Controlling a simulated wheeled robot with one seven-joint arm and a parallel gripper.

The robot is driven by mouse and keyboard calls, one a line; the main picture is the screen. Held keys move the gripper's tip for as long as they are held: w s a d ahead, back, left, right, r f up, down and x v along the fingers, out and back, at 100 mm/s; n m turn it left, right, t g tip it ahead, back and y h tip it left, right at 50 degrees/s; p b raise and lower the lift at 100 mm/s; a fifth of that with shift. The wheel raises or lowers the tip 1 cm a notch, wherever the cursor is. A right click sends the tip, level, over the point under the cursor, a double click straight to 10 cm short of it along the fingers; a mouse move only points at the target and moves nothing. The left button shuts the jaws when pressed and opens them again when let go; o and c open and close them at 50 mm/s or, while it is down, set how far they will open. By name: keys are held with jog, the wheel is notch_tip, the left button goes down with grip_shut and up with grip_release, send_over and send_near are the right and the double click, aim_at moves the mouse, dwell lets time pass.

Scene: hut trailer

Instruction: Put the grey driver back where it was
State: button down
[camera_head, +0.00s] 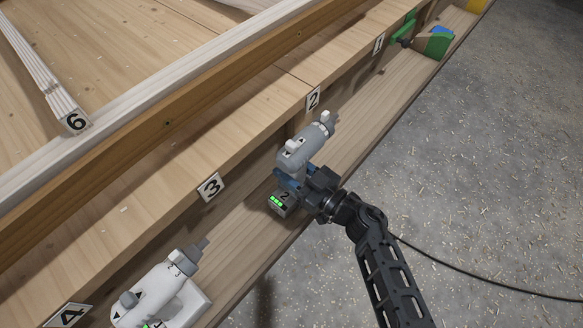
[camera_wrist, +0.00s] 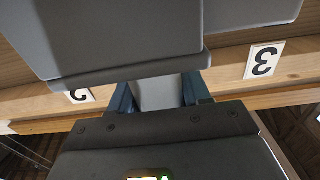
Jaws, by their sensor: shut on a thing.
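The grey driver (camera_head: 304,146) is in my gripper (camera_head: 292,180), which is shut on its handle. In the head view its nose points up and to the right, and its base carries a "2" and green lights. It is over the wooden shelf, near the "2" label (camera_head: 313,99). I cannot tell whether its base touches the shelf. In the wrist view the driver's grey body (camera_wrist: 120,40) fills the top, and the gripper's blue fingers (camera_wrist: 155,95) are on either side of the handle.
A white driver (camera_head: 158,295) stands on the shelf (camera_head: 235,262) at lower left, near labels "3" (camera_head: 211,186) and "4" (camera_head: 68,316). A green tool (camera_head: 408,30) and a blue and green item (camera_head: 436,43) are at the far end near label "1" (camera_head: 379,43). Open floor lies right.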

jog(key=c, duration=0.5)
grip_release()
jog(key=p+v, duration=0.2)
jog(key=v, duration=1)
